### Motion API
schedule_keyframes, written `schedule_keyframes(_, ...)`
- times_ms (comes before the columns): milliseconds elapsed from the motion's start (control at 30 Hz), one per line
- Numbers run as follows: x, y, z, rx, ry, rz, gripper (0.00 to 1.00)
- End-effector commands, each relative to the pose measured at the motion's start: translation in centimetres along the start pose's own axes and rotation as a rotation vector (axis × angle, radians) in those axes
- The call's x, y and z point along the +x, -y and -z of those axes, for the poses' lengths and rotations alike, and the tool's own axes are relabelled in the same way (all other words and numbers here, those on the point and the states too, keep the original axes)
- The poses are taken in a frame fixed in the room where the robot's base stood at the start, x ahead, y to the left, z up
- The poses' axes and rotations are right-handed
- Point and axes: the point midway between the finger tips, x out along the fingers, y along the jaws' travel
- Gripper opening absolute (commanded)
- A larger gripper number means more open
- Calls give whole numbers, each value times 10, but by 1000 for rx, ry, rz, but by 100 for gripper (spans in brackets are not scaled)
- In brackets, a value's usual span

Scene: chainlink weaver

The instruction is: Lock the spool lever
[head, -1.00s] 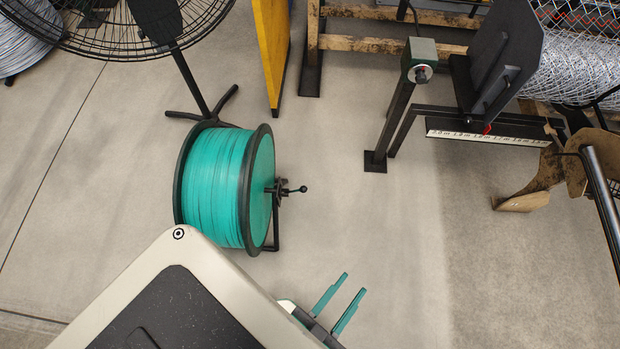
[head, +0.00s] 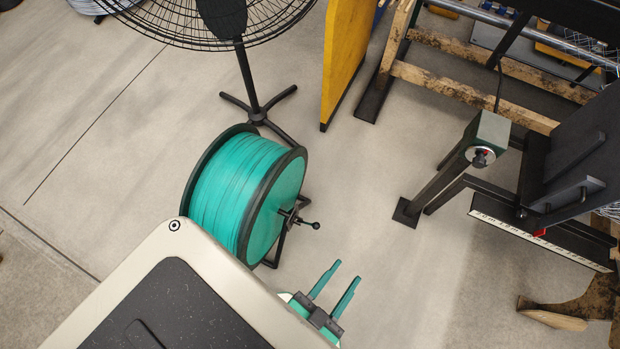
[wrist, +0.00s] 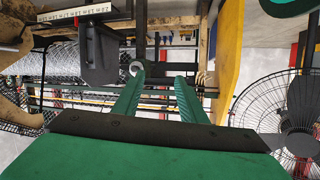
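The spool (head: 240,190) is a large drum of teal strand with black flanges, standing on the floor left of centre in the head view. The spool lever (head: 304,222) is a short black arm with a ball end, sticking out to the right from the hub of the right flange. My gripper (head: 336,281) shows at the bottom centre of the head view, below and right of the lever and apart from it. Its two green fingers are spread with a gap between them and hold nothing. In the wrist view, my gripper (wrist: 160,85) also shows open, with no lever between the fingers.
A black pedestal fan (head: 250,90) stands behind the spool. A yellow panel (head: 346,55) stands to its right. A post with a green box (head: 487,135) and a machine with a white scale (head: 535,238) stand at right. Bare floor lies between the spool and the post.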

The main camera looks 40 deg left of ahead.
Motion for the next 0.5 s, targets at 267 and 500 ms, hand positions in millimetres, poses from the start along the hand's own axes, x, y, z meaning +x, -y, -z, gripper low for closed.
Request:
schedule_keyframes(267, 81, 45, -128, 393, 295, 32, 38)
schedule_keyframes(500, 140, 97, -219, 679, 580, -46, 38)
